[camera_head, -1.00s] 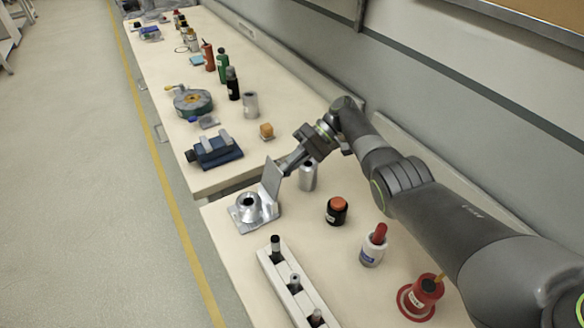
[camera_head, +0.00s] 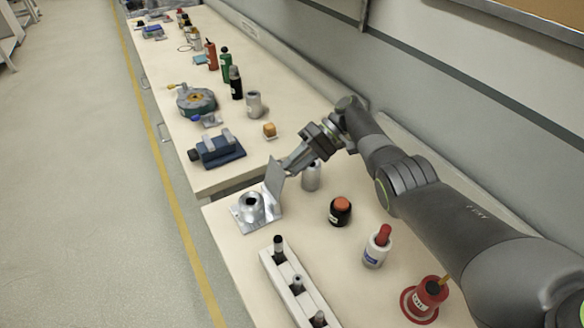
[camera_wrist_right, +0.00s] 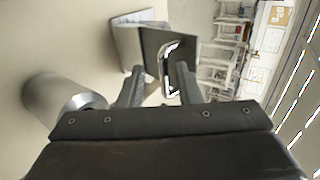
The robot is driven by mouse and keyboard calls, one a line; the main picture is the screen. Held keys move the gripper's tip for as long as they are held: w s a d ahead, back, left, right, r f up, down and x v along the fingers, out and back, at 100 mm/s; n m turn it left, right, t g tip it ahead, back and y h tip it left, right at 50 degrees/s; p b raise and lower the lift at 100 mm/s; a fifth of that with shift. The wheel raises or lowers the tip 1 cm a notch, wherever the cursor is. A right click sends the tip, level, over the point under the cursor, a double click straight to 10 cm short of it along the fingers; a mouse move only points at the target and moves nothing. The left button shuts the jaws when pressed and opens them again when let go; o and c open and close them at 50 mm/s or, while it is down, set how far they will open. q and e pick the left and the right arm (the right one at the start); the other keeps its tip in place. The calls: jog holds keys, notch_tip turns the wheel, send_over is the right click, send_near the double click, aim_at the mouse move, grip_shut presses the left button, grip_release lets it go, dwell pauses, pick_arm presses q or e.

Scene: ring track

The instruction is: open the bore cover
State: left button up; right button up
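The bore fixture (camera_head: 251,208) is a silver base plate with a round, open-topped boss near the front bench's left edge. Its flat grey cover (camera_head: 275,181) stands raised on the boss's right side, leaning slightly right, with the bore exposed. My right gripper (camera_head: 286,166) is at the cover's upper right side. In the right wrist view, its two fingers (camera_wrist_right: 158,78) are apart, with the cover (camera_wrist_right: 152,48) and its loop handle (camera_wrist_right: 169,68) just ahead and between them. I cannot tell whether a finger touches the handle. My left gripper is not in view.
A metal cylinder (camera_head: 311,176) stands close to my right gripper, below the wrist. A black jar (camera_head: 340,212), white bottle (camera_head: 376,247) and red container (camera_head: 425,299) stand to the right. A white rack (camera_head: 297,287) is in front. A blue vise (camera_head: 217,151) sits on the far bench.

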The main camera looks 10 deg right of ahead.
jog(key=b+v, duration=0.1)
jog(key=v, duration=0.1)
jog(key=b+v, duration=0.1)
jog(key=v, duration=0.1)
jog(key=b+v, duration=0.2)
jog(key=v, duration=0.1)
jog(key=shift+w+f, duration=0.15)
jog(key=shift+f, duration=0.15)
jog(key=b+v, duration=0.2)
jog(key=shift+w+d+b, duration=0.1)
jog(key=shift+d+b, duration=0.05)
jog(key=shift+b, duration=0.2)
jog(key=shift+w+d+r+b, duration=0.1)
jog(key=shift+d+r+b, duration=0.5)
jog(key=shift+b, duration=0.3)
jog(key=shift+a+r, duration=0.1)
